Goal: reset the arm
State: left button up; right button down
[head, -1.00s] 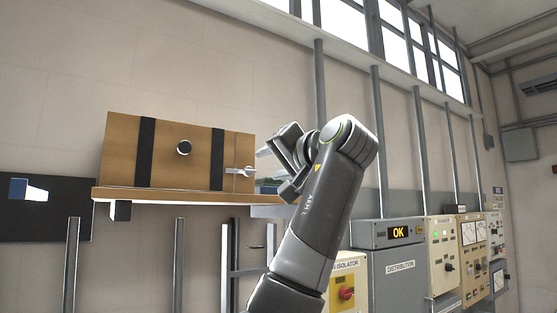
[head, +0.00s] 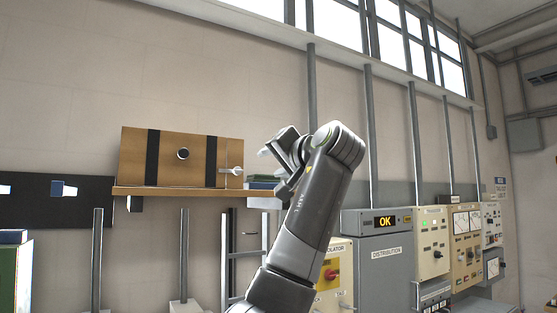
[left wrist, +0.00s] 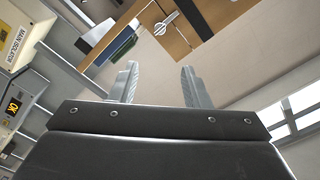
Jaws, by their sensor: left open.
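My left gripper (head: 268,148) is raised in front of the wall, a little right of a wooden box with black bands. In the left wrist view its two fingers (left wrist: 158,80) stand apart with nothing between them. The arm is bent, with its wrist turned to the left. The wooden box (head: 197,160) rests on a wall shelf (head: 160,191); its latch also shows at the top of the left wrist view (left wrist: 165,24). My right gripper is in neither view.
Grey and beige cabinets line the right, including a distribution cabinet (head: 386,270) with a lit OK display and an isolator box with a red knob (head: 331,274). Books (head: 264,183) lie beside the wooden box. A green cabinet (head: 14,275) stands at the lower left. Vertical pipes run up the wall.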

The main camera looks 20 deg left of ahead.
pick_arm(q)
jog(key=shift+w+a+f, duration=0.1)
jog(key=shift+w+a, duration=0.05)
jog(key=shift+a, duration=0.15)
